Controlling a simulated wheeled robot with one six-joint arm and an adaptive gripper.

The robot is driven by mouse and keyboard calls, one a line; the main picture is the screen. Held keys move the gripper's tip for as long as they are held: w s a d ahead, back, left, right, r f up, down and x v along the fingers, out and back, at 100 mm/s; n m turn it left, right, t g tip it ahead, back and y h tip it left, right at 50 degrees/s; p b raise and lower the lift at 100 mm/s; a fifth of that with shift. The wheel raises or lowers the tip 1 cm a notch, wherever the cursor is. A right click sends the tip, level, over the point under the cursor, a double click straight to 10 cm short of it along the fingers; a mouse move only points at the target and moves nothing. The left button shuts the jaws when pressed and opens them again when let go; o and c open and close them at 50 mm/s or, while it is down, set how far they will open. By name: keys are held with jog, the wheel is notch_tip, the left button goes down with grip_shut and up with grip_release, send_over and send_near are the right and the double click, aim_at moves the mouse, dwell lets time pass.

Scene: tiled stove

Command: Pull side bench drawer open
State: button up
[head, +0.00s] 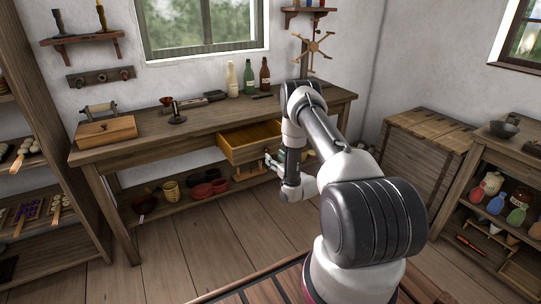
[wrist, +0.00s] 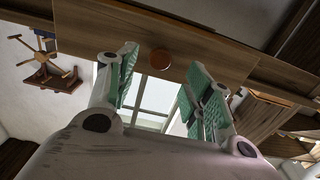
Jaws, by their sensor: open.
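The side bench (head: 150,140) is a long wooden workbench under the window. Its drawer (head: 235,151) stands partly pulled out, with its light inside showing. My gripper (head: 272,161) is just in front of the drawer front; my arm hides part of that area. In the wrist view my gripper (wrist: 160,88) has its green-padded fingers spread apart with nothing between them. A round brown knob (wrist: 159,61) on a wooden panel, seemingly the drawer front (wrist: 215,62), shows just beyond the fingertips, between them. I cannot tell whether anything touches it.
Bottles (head: 249,77) and a wooden box (head: 106,131) stand on the bench top. Red bowls (head: 202,191) sit on its lower shelf. A wooden chest (head: 425,145) and a shelf unit (head: 475,165) are at right. The floor (head: 205,245) before the bench is clear.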

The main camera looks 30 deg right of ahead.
jog(key=s, duration=0.6)
jog(key=shift+d, duration=0.1)
